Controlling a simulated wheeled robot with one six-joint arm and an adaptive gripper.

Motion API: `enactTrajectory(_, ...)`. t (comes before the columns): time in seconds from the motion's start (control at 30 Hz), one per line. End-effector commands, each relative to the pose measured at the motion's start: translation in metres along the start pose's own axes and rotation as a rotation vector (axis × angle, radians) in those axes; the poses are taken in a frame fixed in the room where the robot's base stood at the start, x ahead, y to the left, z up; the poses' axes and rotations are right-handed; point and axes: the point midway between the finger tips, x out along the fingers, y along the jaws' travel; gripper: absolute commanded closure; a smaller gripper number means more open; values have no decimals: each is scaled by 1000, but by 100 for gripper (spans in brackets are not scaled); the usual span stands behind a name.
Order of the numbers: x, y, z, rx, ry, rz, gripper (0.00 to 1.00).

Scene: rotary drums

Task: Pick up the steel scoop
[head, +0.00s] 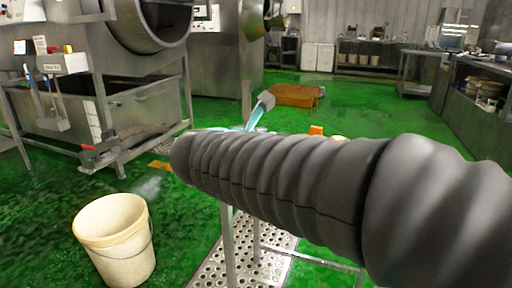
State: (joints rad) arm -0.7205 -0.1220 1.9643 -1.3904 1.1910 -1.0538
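I cannot make out a steel scoop for sure. A pale blue object with a grey end (262,108) sticks up at a tilt behind my arm, above a stand; its lower part is hidden, and I cannot tell what it is. My arm's dark ribbed sleeve crosses the middle and right of the head view and hides most of the stand's top. My gripper is not visible.
A metal-legged stand (228,245) is below my arm, with a small orange item (316,130) behind the sleeve. A cream bucket (114,240) stands on the green floor. Steel drum machines (150,115) fill the left. An orange platform (296,95) lies farther back.

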Motion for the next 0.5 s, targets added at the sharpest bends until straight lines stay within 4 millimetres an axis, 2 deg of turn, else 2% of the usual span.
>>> enactTrajectory(0.03,-10,28,0,-88,-47,52,46)
enactTrajectory(0.1,-22,58,4,-190,-116,107,46)
enactTrajectory(0.2,-37,86,7,-285,-189,158,46)
enactTrajectory(0.33,-43,103,9,-339,-234,185,46)
enactTrajectory(0.5,-20,109,15,-345,-240,183,46)
